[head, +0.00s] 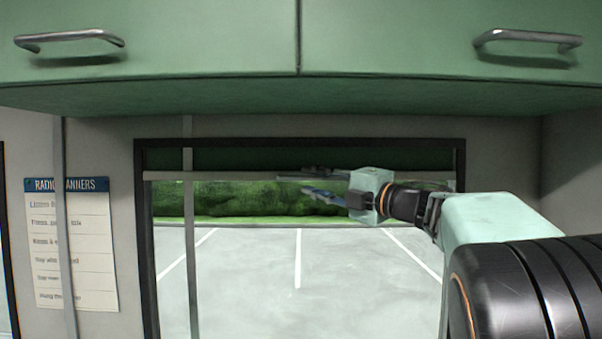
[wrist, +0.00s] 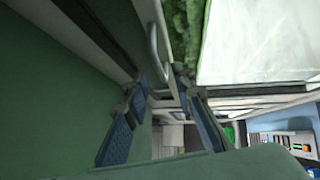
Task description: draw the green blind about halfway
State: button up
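The green blind (head: 235,159) is a narrow dark green band at the top of the window, with a grey bottom bar (head: 215,175) along its lower edge. In the wrist view the bottom bar (wrist: 145,15) runs down the picture and carries a pale loop handle (wrist: 153,48).
Green overhead cabinets (head: 150,40) with metal handles hang above the window. A dark frame (head: 300,142) surrounds the window, and a grey vertical pole (head: 190,250) stands before its left part. A paper notice (head: 70,245) is on the left wall. Below the bar the window is clear.

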aim_at(302, 178)
jog(key=shift+p+x, duration=0.45)
jog(key=shift+x, duration=1.85)
grip_shut()
